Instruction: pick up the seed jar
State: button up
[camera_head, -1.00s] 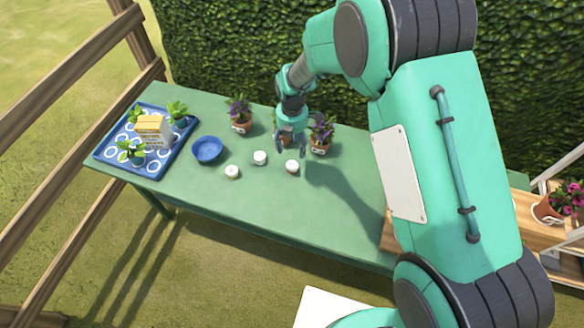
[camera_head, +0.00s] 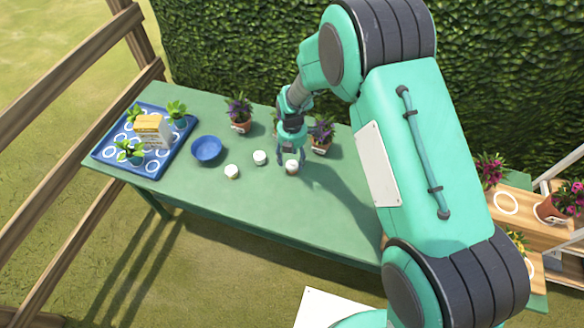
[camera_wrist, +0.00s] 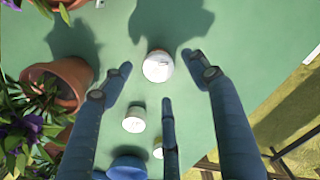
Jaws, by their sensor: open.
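Three small white-lidded jars stand on the green table; the frames do not show which is the seed jar. The right jar (camera_head: 292,167) is just under my gripper (camera_head: 290,155). In the wrist view this jar (camera_wrist: 158,66) lies between the spread fingertips of my gripper (camera_wrist: 157,72), with gaps on both sides. My gripper is open and empty. The middle jar (camera_head: 260,158) and the left jar (camera_head: 232,171) stand apart to the left. The middle jar (camera_wrist: 134,120) also shows in the wrist view; the left one (camera_wrist: 158,152) is partly hidden by a finger.
Potted purple flowers (camera_head: 320,135) stand close behind my gripper, with another pot (camera_head: 240,115) farther left. A blue bowl (camera_head: 207,149) and a blue tray (camera_head: 108,158) with plants and a small house-shaped box are at left. The table's front (camera_head: 290,215) is clear.

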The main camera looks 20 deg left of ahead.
aim_at(292, 165)
jog(key=shift+a+f+b, duration=0.1)
jog(key=shift+f+b, duration=0.5)
jog(key=shift+f, duration=2)
jog(key=c, duration=1.3)
